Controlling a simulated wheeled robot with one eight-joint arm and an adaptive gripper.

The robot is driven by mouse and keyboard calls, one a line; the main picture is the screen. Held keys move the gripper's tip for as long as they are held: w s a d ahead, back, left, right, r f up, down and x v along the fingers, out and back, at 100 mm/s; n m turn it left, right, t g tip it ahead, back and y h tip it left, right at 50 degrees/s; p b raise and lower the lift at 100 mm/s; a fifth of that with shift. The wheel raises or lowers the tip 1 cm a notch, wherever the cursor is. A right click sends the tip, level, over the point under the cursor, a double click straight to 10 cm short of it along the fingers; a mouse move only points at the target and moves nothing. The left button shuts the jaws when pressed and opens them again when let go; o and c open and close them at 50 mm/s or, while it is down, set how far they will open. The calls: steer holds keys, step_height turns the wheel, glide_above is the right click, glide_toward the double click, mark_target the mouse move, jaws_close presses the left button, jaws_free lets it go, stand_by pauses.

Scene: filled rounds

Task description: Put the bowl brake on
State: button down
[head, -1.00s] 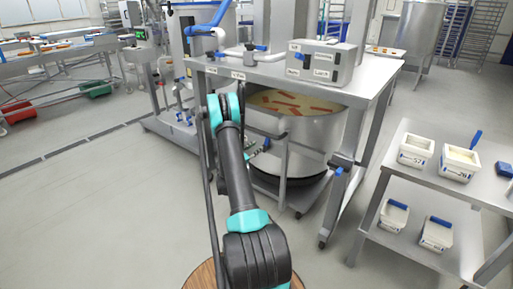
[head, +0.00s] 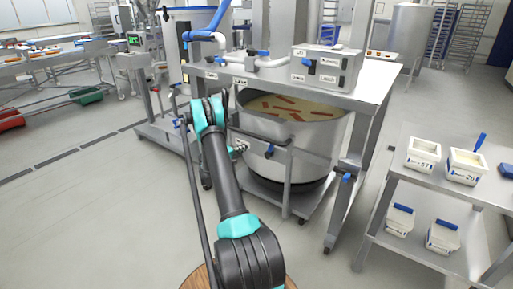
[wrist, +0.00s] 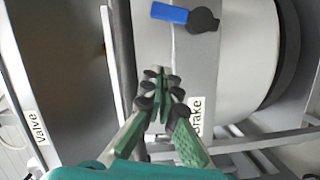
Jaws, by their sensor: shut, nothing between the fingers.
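The bowl brake is a blue lever (wrist: 170,13) on a black hub (wrist: 203,20), mounted on a grey bar at the top of the wrist view. In the head view the blue lever (head: 270,151) sits on the bar in front of the steel bowl (head: 315,145). A "Brake" label (wrist: 196,118) is on the bar beside my fingers. My gripper (wrist: 160,72) is shut and empty, its fingertips over the bar and apart from the lever. In the head view my gripper (head: 238,150) is left of the lever.
A steel table (head: 375,85) with a control box (head: 325,68) stands above the bowl. A "Valve" label (wrist: 36,127) is on a panel at the left of the wrist view. A side shelf (head: 400,178) holds white tubs.

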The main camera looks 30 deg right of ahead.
mark_target(270, 151)
steer(key=shift+s+d+f, duration=0.3)
steer(key=shift+s+d, duration=0.05)
steer(key=shift+d, duration=1.5)
steer(key=shift+s+d+f, duration=0.25)
steer(key=shift+s+d, duration=0.1)
steer(key=shift+d, duration=1.45)
steer(key=shift+s+d+f, duration=0.3)
steer(key=shift+s+d, duration=0.05)
steer(key=shift+d, duration=1.5)
